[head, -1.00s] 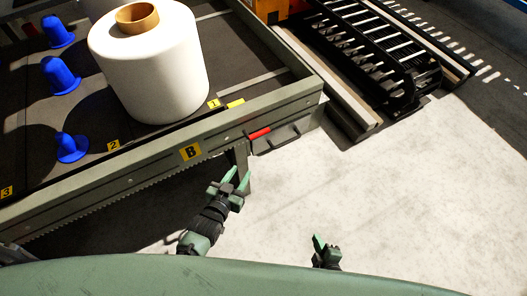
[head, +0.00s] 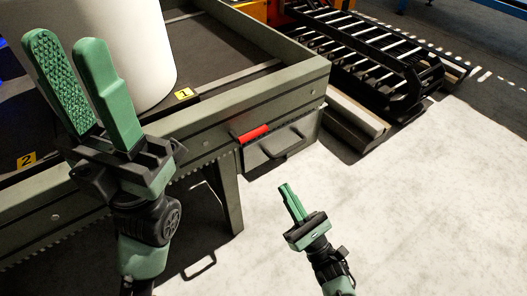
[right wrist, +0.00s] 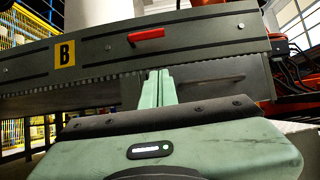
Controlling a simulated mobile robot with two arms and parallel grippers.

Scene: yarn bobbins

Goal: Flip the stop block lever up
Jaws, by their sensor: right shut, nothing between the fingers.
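The red lever (head: 253,133) lies about level on the outer side of the grey cart (head: 290,88), near its corner. It also shows in the right wrist view (right wrist: 147,34), above and left of the fingertips. My right gripper (head: 285,187) is shut and empty, below and to the right of the lever and apart from it. Its closed fingers (right wrist: 157,73) point toward the cart's side in the right wrist view. My left gripper (head: 65,42) is open and empty, raised in front of the cart at the left, with its fingers pointing up.
A white bobbin (head: 130,50) stands on the cart behind my left gripper. A grey box with a handle (head: 280,147) is below the lever. A black roller conveyor (head: 375,60) stands at the back right. The pale floor (head: 420,200) at the right is clear.

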